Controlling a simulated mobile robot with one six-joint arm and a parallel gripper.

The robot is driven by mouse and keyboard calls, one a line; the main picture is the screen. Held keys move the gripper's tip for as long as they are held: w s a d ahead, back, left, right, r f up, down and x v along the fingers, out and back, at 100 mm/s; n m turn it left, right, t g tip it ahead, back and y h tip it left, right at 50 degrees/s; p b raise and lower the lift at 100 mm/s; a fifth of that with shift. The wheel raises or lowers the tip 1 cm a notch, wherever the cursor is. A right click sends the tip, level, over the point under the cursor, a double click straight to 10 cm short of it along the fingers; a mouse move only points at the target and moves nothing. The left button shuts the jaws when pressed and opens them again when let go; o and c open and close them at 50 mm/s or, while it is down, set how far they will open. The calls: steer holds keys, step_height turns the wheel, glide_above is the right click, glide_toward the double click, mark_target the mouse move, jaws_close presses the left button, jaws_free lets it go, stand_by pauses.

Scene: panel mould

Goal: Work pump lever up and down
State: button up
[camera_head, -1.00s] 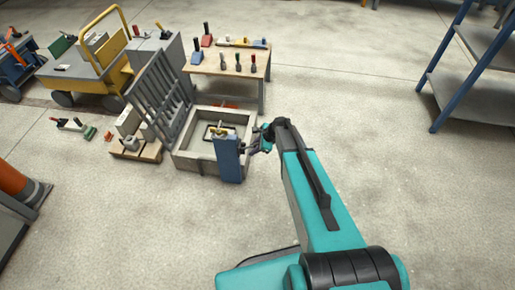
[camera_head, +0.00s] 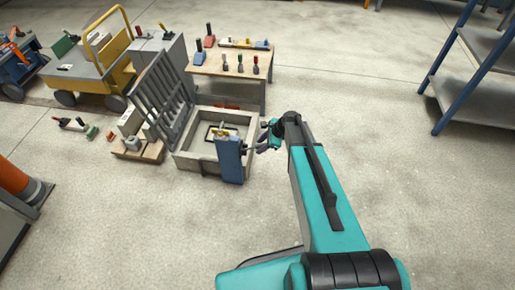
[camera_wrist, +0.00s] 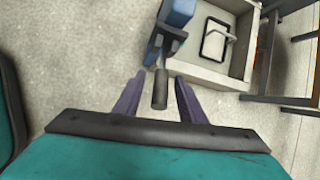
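The blue pump (camera_head: 229,161) stands upright at the front right corner of the square mould (camera_head: 199,165). Its lever (camera_head: 254,149) sticks out to the right toward my gripper (camera_head: 270,136). In the wrist view the pump (camera_wrist: 178,12) is at the top, and the lever's dark cylindrical grip (camera_wrist: 160,90) lies between the two purple fingers of my gripper (camera_wrist: 160,92). The fingers are spread, with a gap on each side of the grip. The joint between lever and pump is partly hidden.
A grey barred panel (camera_head: 163,97) leans up at the mould's left. A tool table (camera_head: 225,72) stands behind the mould, and a yellow cart (camera_head: 88,72) at the far left. A blue shelf (camera_head: 478,90) is at the right. Floor right of the mould is clear.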

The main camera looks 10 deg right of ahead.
steer(key=v, duration=0.7)
steer(key=shift+s+r, duration=0.2)
steer(key=shift+r, duration=0.2)
stand_by(0.3)
steer(key=s+a+f+n+g+p, duration=0.25)
steer(key=s+a+f, duration=0.2)
steer(key=s, duration=0.45)
steer(key=s+a+f+n+g+p, duration=0.1)
steer(key=s+a+f+g+p, duration=0.2)
steer(key=s+a, duration=0.4)
steer(key=s+d+n+g+h+p, duration=0.1)
steer(key=s+d+n+h+p, duration=0.1)
steer(key=s+n, duration=0.6)
steer(key=s+d+n+g+h+p, duration=0.1)
steer(key=s+d+n+g+h, duration=0.1)
steer(key=s+n, duration=0.7)
steer(key=s+d+f+h, duration=0.1)
steer(key=s, duration=0.5)
steer(key=shift+s+p, duration=0.25)
steer(key=shift+p, duration=0.1)
